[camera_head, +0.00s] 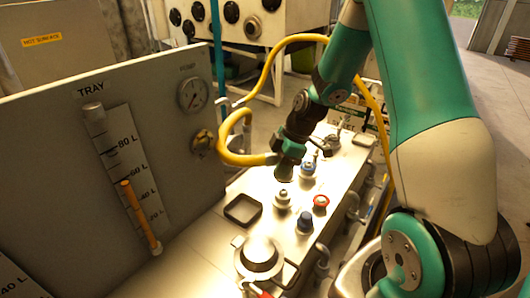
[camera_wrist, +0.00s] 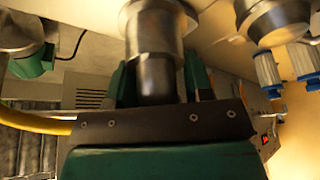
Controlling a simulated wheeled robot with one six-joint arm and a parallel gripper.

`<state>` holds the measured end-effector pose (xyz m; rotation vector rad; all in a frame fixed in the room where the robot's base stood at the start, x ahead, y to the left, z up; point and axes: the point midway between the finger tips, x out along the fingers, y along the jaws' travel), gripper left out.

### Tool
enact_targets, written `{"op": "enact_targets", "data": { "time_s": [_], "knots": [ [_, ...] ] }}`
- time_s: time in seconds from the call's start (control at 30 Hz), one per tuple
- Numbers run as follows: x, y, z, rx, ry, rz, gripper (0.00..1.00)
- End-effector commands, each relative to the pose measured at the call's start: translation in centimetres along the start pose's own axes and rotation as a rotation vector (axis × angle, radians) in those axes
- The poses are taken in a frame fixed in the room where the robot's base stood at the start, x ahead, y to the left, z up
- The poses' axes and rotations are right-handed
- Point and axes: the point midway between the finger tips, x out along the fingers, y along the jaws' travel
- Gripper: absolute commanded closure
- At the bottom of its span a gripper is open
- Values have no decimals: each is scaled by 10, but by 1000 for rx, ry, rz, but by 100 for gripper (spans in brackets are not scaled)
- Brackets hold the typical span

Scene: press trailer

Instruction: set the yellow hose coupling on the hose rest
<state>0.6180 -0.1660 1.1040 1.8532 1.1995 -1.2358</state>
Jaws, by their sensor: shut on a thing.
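My gripper (camera_head: 287,168) is above the top of the pale metal unit, fingers pointing down. It is shut on the yellow hose coupling, whose body is mostly hidden by the fingers in the body view. The yellow hose (camera_head: 240,157) runs into the gripper from the left. In the wrist view, a grey metal cylinder (camera_wrist: 155,40) shows between the green fingers of the gripper (camera_wrist: 157,85); I cannot tell whether it is part of the coupling or a fitting beyond it. The hose (camera_wrist: 35,122) enters at left. I cannot clearly pick out the hose rest.
On the unit's top (camera_head: 205,240) are a silver fitting (camera_head: 283,200), a red-ringed fitting (camera_head: 320,202), blue knobs (camera_head: 305,222), a dark square frame (camera_head: 242,210) and a round cap (camera_head: 258,258). An upright panel (camera_head: 60,200) with gauges stands left. Another yellow hose stretch (camera_head: 265,75) arches behind my arm.

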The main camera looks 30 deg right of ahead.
Motion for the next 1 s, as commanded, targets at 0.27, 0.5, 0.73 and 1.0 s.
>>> {"op": "enact_targets", "data": {
  "time_s": [0.27,0.5,0.73,1.0],
  "knots": [
    [11,0,4,0,1,0,95],
    [33,0,14,0,1,0,95],
    [51,0,21,0,1,0,95],
    [53,0,22,-1,1,1,95]
  ]
}}
